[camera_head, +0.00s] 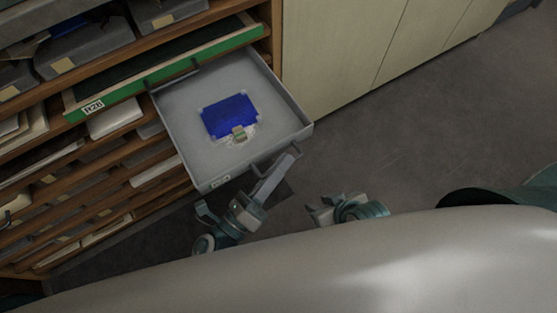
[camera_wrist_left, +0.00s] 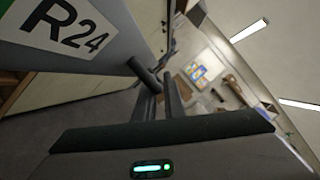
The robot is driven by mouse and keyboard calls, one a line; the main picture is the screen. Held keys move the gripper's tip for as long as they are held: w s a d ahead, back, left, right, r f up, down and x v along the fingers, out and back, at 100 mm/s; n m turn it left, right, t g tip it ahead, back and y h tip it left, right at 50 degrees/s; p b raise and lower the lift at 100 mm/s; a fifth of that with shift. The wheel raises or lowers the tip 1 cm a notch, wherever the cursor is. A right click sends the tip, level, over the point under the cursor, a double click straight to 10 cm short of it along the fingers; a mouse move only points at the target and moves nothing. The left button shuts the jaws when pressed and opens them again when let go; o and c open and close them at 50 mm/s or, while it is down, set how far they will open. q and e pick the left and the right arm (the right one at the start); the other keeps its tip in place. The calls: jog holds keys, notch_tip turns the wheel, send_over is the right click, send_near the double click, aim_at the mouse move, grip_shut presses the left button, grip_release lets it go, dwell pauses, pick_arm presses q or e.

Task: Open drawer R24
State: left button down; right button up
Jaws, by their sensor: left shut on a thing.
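Drawer R24 (camera_head: 190,110) is a grey, shallow drawer pulled well out of the wooden cabinet, so its inside shows in the head view. A blue pane (camera_head: 229,116) lies in it, with a small pale block at its near edge. Its R24 label (camera_wrist_left: 68,22) shows large in the left wrist view. My left gripper (camera_head: 287,162) is at the drawer's front edge, shut on the dark drawer handle (camera_head: 268,156). The handle also shows in the left wrist view (camera_wrist_left: 147,76). My right gripper (camera_head: 328,209) is to the right, apart from the drawer; its fingers are unclear.
A green-fronted drawer (camera_head: 165,73) sticks out a little just above R24. The cabinet's other shelves (camera_head: 85,185) hold trays and flat items. Pale cupboard doors (camera_head: 335,50) stand to the right. The grey floor (camera_head: 430,120) on the right is clear.

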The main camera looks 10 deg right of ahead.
pick_arm(q)
jog(key=c, duration=1.8)
grip_release()
jog(key=shift+c, duration=0.2)
jog(key=shift+a, duration=0.1)
